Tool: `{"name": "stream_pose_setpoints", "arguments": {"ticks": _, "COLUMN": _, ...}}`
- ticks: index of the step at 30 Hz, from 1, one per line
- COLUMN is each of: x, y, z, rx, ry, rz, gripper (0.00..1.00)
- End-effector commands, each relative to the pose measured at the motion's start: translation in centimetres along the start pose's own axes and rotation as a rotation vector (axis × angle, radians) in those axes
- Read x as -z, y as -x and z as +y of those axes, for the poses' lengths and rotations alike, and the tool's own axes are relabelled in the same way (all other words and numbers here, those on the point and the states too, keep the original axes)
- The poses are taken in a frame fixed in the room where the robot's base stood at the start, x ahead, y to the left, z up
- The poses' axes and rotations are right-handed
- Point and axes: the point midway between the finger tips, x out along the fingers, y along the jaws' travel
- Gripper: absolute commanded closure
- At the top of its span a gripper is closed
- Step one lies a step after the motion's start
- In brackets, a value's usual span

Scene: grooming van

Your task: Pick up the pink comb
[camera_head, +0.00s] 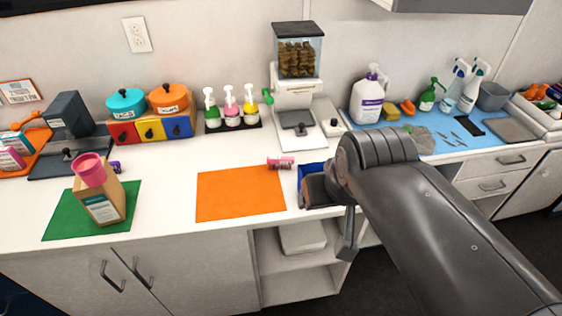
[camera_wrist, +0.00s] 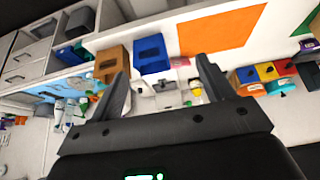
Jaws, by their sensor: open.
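A small pink item (camera_head: 281,162), likely the pink comb, lies on the white counter just behind the orange mat's right corner, left of a blue bin (camera_head: 312,170). It is too small to make out teeth. In the wrist view the pink item (camera_wrist: 180,61) shows small between the fingertips, beside the blue bin (camera_wrist: 152,55). My gripper (camera_wrist: 162,68) is open and empty, its two dark fingers spread, apart from the item. In the head view my arm hides most of the gripper.
The orange mat (camera_head: 240,192) is bare. A pet scale-like dispenser (camera_head: 297,95), pump bottles (camera_head: 230,112) on a black tray and coloured drawers (camera_head: 150,130) stand along the wall. A cardboard carton (camera_head: 103,207) with a pink cup (camera_head: 89,170) stands on a green mat at left.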

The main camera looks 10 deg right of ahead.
Motion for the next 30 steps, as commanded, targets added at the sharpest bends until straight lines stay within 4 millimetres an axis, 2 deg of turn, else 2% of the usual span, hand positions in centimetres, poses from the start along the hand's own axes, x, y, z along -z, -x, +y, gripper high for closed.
{"name": "stream_pose_setpoints", "arguments": {"ticks": 9, "x": 0.0, "y": 0.0, "z": 0.0, "rx": 0.000, "ry": 0.000, "rz": 0.000, "gripper": 0.26}}
{"name": "stream_pose_setpoints", "arguments": {"ticks": 19, "x": 0.0, "y": 0.0, "z": 0.0, "rx": 0.000, "ry": 0.000, "rz": 0.000, "gripper": 0.00}}
{"name": "stream_pose_setpoints", "arguments": {"ticks": 26, "x": 0.1, "y": 0.0, "z": 0.0, "rx": 0.000, "ry": -0.001, "rz": -0.002, "gripper": 0.00}}
{"name": "stream_pose_setpoints", "arguments": {"ticks": 30, "x": 1.5, "y": -0.2, "z": -0.1, "rx": 0.000, "ry": -0.009, "rz": -0.025, "gripper": 0.00}}
